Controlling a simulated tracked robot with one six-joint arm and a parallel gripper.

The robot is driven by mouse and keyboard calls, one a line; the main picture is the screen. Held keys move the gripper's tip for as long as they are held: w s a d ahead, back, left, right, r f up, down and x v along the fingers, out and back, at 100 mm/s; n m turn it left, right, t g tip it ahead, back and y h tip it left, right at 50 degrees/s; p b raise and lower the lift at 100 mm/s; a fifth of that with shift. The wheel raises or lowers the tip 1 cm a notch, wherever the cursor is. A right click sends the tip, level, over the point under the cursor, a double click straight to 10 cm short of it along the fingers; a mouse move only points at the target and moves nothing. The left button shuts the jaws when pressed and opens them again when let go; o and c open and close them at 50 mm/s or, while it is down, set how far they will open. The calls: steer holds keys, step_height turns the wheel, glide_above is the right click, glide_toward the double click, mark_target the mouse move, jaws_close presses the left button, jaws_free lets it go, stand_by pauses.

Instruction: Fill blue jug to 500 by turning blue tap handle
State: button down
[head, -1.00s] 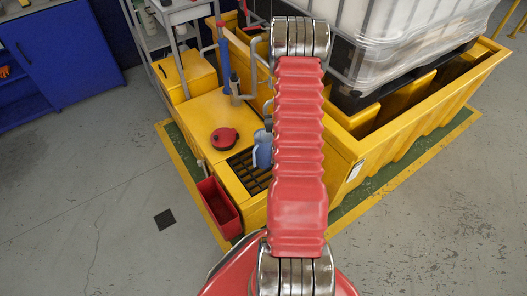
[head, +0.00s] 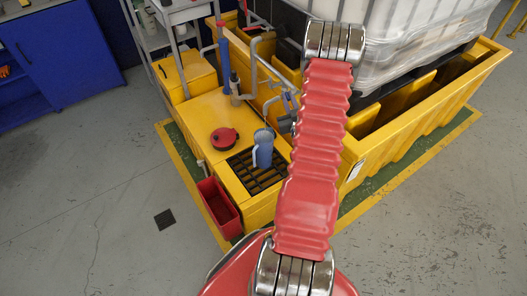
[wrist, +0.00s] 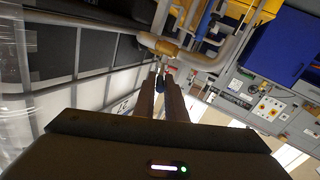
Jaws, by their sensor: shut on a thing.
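The blue jug (head: 263,149) stands upright on the black grate (head: 247,174) of the yellow unit in the head view. Its fill level cannot be read. The blue tap handle (head: 289,101) shows in the head view on the pipework behind the jug, close to my arm. My gripper (wrist: 160,76) shows in the wrist view with its fingers shut on a small dark blue piece, which looks like the tap handle. The arm hides part of the gripper in the head view. My gripper is apart from the jug.
A red round lid (head: 224,138) lies on the yellow top left of the jug. A red bin (head: 218,207) hangs at the front left. A caged white tank (head: 395,40) stands behind at right. Grey pipes (head: 262,62) rise near the tap. Floor at left is mostly clear.

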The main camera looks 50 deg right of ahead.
steer(key=shift+s+d+r+n+t+y, duration=0.15)
steer(key=shift+d+n+t+y, duration=0.3)
steer(key=shift+n+y, duration=0.4)
steer(key=shift+s+d+f+n+t+y, duration=0.15)
steer(key=shift+d+n+t+y, duration=0.3)
steer(key=shift+y, duration=0.7)
steer(key=shift+s+d+r+n+t+y, duration=0.2)
steer(key=shift+n+t+y, duration=0.3)
steer(key=shift+n+y, duration=0.4)
steer(key=c, duration=1.8)
jaws_free()
steer(key=shift+f, duration=0.15)
steer(key=v, duration=1.4)
steer(key=v, duration=1.3)
steer(key=shift+s+a, duration=0.15)
steer(key=shift+s, duration=0.2)
